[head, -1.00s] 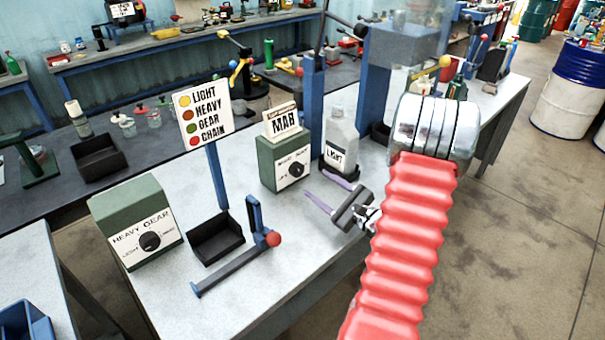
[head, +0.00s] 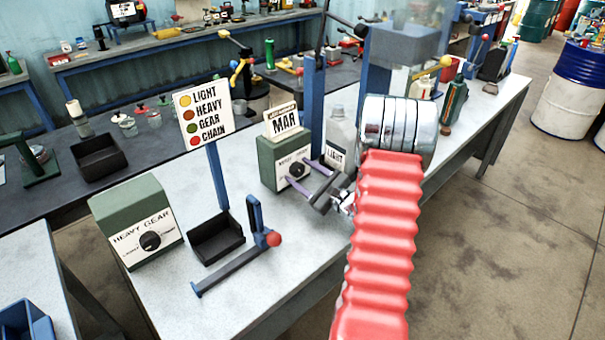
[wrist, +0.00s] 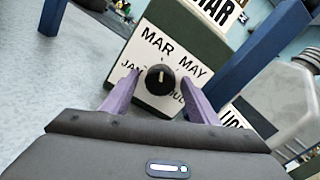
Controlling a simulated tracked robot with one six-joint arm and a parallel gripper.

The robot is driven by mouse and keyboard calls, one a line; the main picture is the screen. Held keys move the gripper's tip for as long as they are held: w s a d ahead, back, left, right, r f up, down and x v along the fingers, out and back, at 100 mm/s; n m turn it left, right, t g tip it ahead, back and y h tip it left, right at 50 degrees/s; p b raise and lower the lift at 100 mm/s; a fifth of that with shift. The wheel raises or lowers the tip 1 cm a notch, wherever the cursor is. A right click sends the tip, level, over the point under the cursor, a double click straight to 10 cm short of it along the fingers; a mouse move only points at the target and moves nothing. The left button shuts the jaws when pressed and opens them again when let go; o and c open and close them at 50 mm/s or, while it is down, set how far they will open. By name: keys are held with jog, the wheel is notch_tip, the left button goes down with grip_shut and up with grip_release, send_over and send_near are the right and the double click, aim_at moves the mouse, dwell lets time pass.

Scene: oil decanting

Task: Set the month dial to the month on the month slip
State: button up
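The month dial is a black knob (wrist: 160,79) on the white face of a green box (head: 268,165). The wrist view shows JAN, MAR, MAY and a partly covered JUL around it. A pale mark shows on the knob; which month it points to is hard to tell. The month slip (head: 284,121) on top of the box reads MAR, and its lower part shows in the wrist view (wrist: 218,10). My gripper (head: 305,174) is open in front of the dial. Its two purple fingers (wrist: 161,85) are on either side of the knob, with gaps.
A grey bottle (head: 340,138) labelled LIGHT and a blue post (head: 313,105) stand close right of the box. The colour sign (head: 203,114), a black tray (head: 216,238) and the HEAVY GEAR box (head: 137,228) are to the left.

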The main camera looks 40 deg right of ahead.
jog(key=c, duration=1)
jog(key=shift+m, duration=0.9)
jog(key=o, duration=1)
jog(key=shift+o, duration=0.2)
